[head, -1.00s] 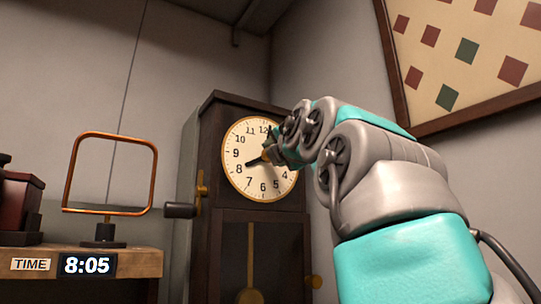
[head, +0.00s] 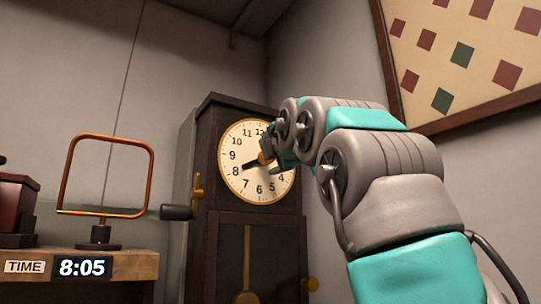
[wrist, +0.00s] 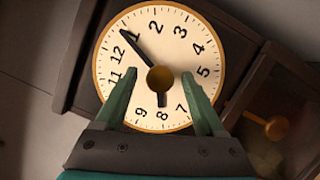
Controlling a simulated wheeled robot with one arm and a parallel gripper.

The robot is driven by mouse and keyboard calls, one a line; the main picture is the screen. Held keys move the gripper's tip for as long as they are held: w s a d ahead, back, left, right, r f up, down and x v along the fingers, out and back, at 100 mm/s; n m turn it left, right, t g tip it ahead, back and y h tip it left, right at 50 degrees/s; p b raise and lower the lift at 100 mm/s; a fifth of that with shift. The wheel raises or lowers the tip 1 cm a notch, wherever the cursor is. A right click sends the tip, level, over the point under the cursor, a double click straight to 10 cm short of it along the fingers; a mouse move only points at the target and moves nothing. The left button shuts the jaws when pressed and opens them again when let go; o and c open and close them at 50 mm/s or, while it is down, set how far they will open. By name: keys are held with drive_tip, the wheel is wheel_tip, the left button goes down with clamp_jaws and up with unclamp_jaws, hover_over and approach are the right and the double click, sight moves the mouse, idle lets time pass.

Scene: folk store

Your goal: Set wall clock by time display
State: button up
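The wall clock (head: 240,178) has a cream dial with a brass rim, set in a tall dark wooden case. In the wrist view the clock dial (wrist: 205,50) appears rotated. Its long hand (wrist: 140,45) points at 1 and its short hand (wrist: 163,99) at 8. In the head view my gripper covers the dial's right side and the long hand. The time display (head: 84,267) reads 8:05. My gripper (wrist: 158,73) is open in front of the dial, its green fingers on either side of the brass hub (wrist: 160,79), holding nothing visible. Whether a finger touches the dial is unclear.
A crank handle (head: 178,212) sticks out from the case's left side. A wooden shelf (head: 130,265) at left carries a copper frame on a stand (head: 153,180) and a dark red object (head: 15,205). A patterned board (head: 465,55) hangs at upper right.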

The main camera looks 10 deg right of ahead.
drive_tip(key=shift+o, duration=0.2)
drive_tip(key=s+b, duration=0.2)
drive_tip(key=s, duration=0.6)
drive_tip(key=shift+d+f+b, duration=0.2)
drive_tip(key=shift+f+b, duration=0.1)
drive_tip(key=shift+f, duration=0.15)
idle(0.3)
idle(0.5)
